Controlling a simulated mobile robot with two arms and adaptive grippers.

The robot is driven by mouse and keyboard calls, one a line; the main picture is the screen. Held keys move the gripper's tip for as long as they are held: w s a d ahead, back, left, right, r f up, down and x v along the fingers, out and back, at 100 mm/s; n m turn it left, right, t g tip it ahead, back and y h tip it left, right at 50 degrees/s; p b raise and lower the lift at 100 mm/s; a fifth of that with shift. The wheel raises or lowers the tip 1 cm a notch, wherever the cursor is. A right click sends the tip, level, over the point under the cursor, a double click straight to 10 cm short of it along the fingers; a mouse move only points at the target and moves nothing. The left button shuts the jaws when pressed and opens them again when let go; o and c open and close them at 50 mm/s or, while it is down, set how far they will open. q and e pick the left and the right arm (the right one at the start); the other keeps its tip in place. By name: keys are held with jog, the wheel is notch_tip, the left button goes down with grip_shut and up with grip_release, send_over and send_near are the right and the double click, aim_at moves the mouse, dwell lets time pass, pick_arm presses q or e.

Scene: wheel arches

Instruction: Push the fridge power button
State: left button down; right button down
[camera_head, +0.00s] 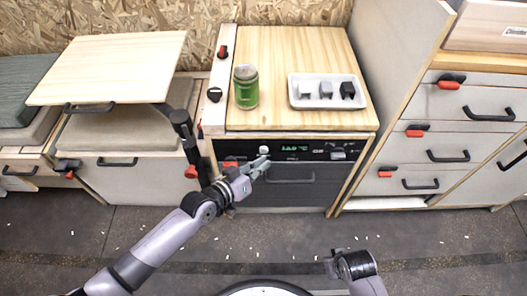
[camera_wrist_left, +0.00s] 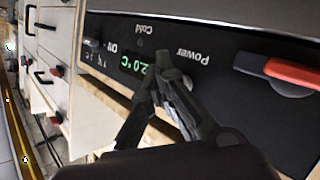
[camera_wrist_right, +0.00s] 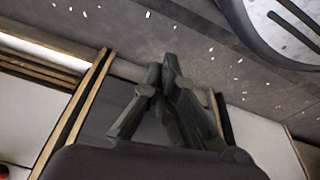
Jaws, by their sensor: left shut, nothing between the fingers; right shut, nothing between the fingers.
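The fridge (camera_head: 300,190) has a dark front with a black control panel (camera_head: 315,151) along its top. A green temperature display (camera_head: 294,149) is lit on the panel. In the left wrist view the panel appears upside down, with a "Power" label (camera_wrist_left: 192,56), a "Cold" label and the display (camera_wrist_left: 134,64). My left gripper (camera_head: 264,161) is shut and empty at the panel's left half. Its fingertips (camera_wrist_left: 166,62) appear beside the "Power" label; I cannot tell whether they touch. The power button is not distinguishable. My right gripper (camera_wrist_right: 168,68) is shut and empty, away from the panel.
A red latch (camera_wrist_left: 290,72) is on the panel near the label. A green can (camera_head: 246,88) and a white tray (camera_head: 327,92) stand on the wooden top. Drawers (camera_head: 435,156) stand right, a cabinet with a raised lid (camera_head: 110,66) left.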

pick_arm(q)
jog(key=shift+w, duration=0.15)
dwell(0.5)
jog(key=shift+w, duration=0.3)
pick_arm(e)
jog(key=shift+w+r, duration=0.25)
jog(key=shift+r, duration=0.4)
pick_arm(q)
jog(key=shift+w, duration=0.1)
pick_arm(e)
jog(key=shift+s+f, duration=0.15)
